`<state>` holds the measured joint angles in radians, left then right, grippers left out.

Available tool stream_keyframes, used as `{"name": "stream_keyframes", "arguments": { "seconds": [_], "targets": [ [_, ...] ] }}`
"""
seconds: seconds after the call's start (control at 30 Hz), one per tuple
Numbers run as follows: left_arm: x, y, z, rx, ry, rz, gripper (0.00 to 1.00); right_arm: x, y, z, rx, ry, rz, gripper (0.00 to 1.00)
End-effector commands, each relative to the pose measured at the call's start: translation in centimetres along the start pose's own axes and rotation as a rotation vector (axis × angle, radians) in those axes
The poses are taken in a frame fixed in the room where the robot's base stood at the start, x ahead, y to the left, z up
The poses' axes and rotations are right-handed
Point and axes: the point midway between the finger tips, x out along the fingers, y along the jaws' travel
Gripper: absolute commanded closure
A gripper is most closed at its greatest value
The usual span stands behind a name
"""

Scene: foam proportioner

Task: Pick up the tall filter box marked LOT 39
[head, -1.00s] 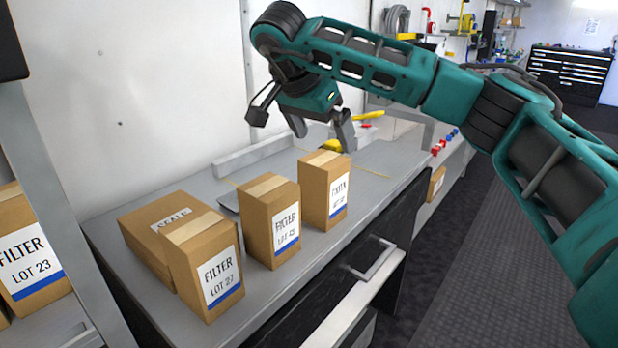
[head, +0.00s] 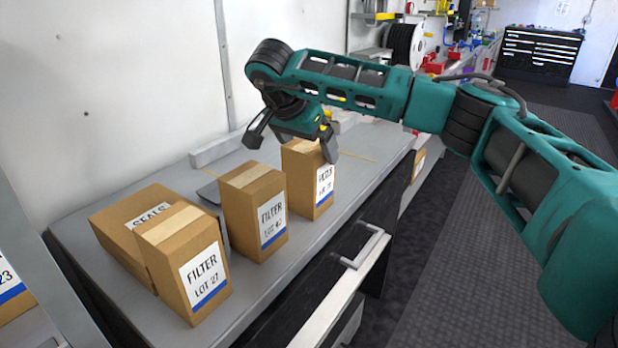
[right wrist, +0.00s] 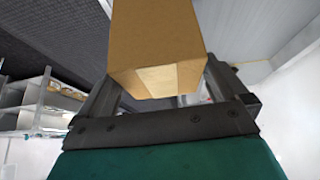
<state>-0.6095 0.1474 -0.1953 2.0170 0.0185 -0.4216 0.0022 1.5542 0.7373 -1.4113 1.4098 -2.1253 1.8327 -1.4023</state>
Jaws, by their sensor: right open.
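The far filter box (head: 308,185) stands upright at the back of the row on the grey counter. Its label reads FILTER, but the lot number is too blurred to read surely. My right gripper (head: 312,140) is at the top of this box, one finger showing in front of its upper right edge. In the right wrist view a plain cardboard box (right wrist: 157,45) sits between the two open fingers (right wrist: 160,92); I cannot tell if they touch it. My left gripper is not in view.
A box marked LOT 42 (head: 254,212) stands close to the far box. Nearer are a LOT 27 box (head: 186,265) and a flat SEALS box (head: 120,225). A LOT 23 box (head: 12,302) shows at far left. A drawer handle (head: 365,250) juts from the counter front (head: 345,215).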

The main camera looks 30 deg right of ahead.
Motion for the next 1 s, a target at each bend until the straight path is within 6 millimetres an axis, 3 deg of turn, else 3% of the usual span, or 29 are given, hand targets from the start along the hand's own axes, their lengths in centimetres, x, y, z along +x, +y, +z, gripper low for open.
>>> {"name": "stream_keyframes", "arguments": {
  "seconds": [0.2, 0.47, 0.9, 1.0],
  "targets": [
    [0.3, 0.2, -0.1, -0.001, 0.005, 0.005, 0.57, 3.4, 0.0, 0.4, 0.003, -0.001, 0.003, 0.00],
    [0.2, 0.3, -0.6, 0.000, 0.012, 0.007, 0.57, 3.7, 0.0, 0.4, 0.001, 0.000, 0.000, 0.01],
    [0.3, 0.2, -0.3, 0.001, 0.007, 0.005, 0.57, 3.6, 0.0, 0.4, 0.000, 0.000, 0.000, 0.43],
    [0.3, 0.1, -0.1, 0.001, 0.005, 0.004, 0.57, 3.6, -0.1, 0.4, 0.001, 0.000, -0.001, 0.46]
  ]
}}
